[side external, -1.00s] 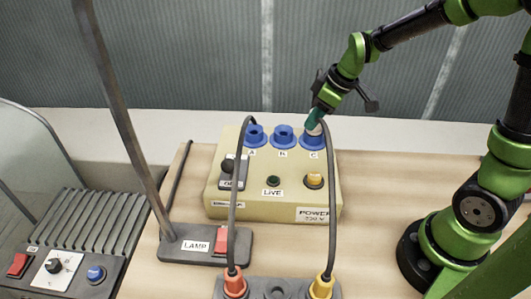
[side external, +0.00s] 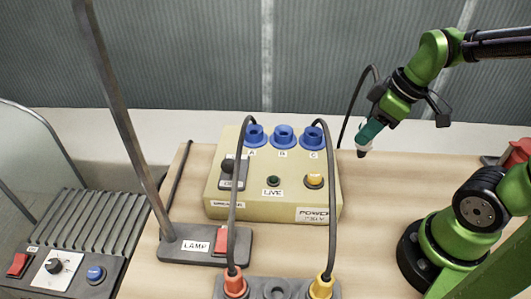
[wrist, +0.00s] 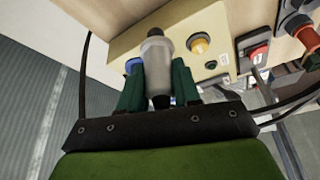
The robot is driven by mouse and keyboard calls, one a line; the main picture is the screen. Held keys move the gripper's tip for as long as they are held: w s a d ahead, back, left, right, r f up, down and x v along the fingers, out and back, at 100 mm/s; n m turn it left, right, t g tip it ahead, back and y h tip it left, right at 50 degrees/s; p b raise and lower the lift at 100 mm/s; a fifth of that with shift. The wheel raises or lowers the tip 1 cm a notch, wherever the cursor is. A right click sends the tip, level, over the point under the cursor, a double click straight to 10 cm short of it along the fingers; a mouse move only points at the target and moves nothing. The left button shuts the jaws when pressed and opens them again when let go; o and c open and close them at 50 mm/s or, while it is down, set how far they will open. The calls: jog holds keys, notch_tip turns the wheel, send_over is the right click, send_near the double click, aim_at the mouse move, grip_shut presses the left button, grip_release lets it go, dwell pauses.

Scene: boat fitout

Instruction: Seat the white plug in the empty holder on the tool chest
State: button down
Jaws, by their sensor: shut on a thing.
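My gripper (side external: 368,134) is shut on the white plug (wrist: 157,60), which shows pale grey-white between the two green fingers in the wrist view. In the side view the fingers hide most of the plug, and only a dark tip points down. My gripper hangs in the air right of the beige power box (side external: 225,206). A grey holder block (side external: 254,291) at the bottom edge has an empty round hole (side external: 275,292) between an orange plug (side external: 234,284) and a yellow plug (side external: 322,286). I cannot tell whether it stands on the tool chest.
Blue sockets A (side external: 254,136), B (side external: 283,137) and C (side external: 312,138) top the power box. Two black cables arch over the box to the orange and yellow plugs. A lamp base (side external: 200,246) with a tall post stands at left. A dark cable (side external: 346,118) hangs beside my gripper.

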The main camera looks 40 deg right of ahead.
jog(key=shift+s+a+r, duration=0.1)
jog(key=shift+s, duration=0.6)
jog(key=s+a+f+n+g+y, duration=0.1)
jog(key=a+n, duration=0.3)
jog(key=a, duration=0.6)
jog(key=s+a+f+n+g+y, duration=0.1)
jog(key=a+f+n, duration=0.3)
jog(key=a, duration=0.6)
jog(key=s+a+f+n+g+y, duration=0.1)
jog(key=s+a+f+n, duration=0.2)
jog(key=a, duration=0.7)
jog(key=shift+a+n, duration=0.35)
jog(key=shift+n, duration=0.15)
jog(key=shift+s+f, duration=0.15)
jog(key=shift+f, duration=1.95)
jog(key=c, duration=0.7)
grip_release()
jog(key=shift+r, duration=0.1)
